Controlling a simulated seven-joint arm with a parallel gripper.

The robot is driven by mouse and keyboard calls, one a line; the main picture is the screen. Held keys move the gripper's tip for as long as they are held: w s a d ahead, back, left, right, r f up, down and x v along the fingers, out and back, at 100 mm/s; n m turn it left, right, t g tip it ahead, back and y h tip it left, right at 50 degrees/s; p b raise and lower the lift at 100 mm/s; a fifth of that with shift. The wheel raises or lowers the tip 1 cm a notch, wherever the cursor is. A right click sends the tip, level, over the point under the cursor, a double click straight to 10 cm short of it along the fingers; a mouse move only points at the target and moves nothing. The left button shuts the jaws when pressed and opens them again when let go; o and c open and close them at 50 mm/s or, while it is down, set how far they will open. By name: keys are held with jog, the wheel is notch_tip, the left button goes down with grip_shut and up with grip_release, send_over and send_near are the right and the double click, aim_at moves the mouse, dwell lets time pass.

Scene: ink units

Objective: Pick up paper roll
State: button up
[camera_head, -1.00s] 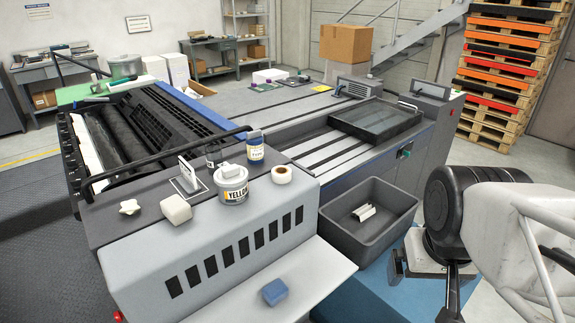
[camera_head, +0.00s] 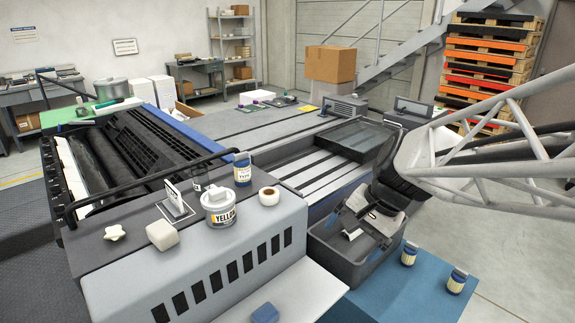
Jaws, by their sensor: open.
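The paper roll (camera_head: 268,196), a small white ring with a brown-edged hole, lies on the grey top of the press unit, near its right edge. It sits right of the yellow-labelled white tin (camera_head: 219,206) and in front of the blue-labelled bottle (camera_head: 242,169). My gripper (camera_head: 366,222) is over the dark grey bin, to the right of and apart from the roll. It is open, with nothing seen held in it. Its fingers are dark and partly merge with the bin behind them.
The dark grey bin (camera_head: 328,258) holds a white piece, partly hidden by my gripper. Two small jars (camera_head: 408,254) (camera_head: 457,281) stand on the blue surface (camera_head: 385,300). A white block (camera_head: 162,235), a star-shaped piece (camera_head: 115,233) and an upright card holder (camera_head: 174,201) stand left of the tin.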

jog(key=w+a+f+m+y, duration=0.1)
jog(key=w+a+m+y, duration=0.15)
jog(key=w, duration=0.45)
jog(key=w+a+f+m+y, duration=0.15)
jog(key=w+a+m, duration=0.25)
jog(key=w, duration=0.4)
jog(key=m+t+y, duration=0.1)
jog(key=m+y, duration=0.4)
jog(key=m, duration=0.2)
send_near(274, 192)
jog(key=shift+s+a+r, duration=0.1)
jog(key=shift+s+a, duration=0.15)
jog(key=shift+a, duration=0.25)
jog(key=shift+s+a+r, duration=0.1)
jog(key=shift+s+a, duration=0.2)
jog(key=shift+a, duration=0.2)
jog(key=shift+a+f, duration=0.1)
jog(key=shift+a, duration=0.05)
jog(key=shift+x, duration=1.15)
jog(key=shift+a+f, duration=0.1)
jog(key=shift+x, duration=2.45)
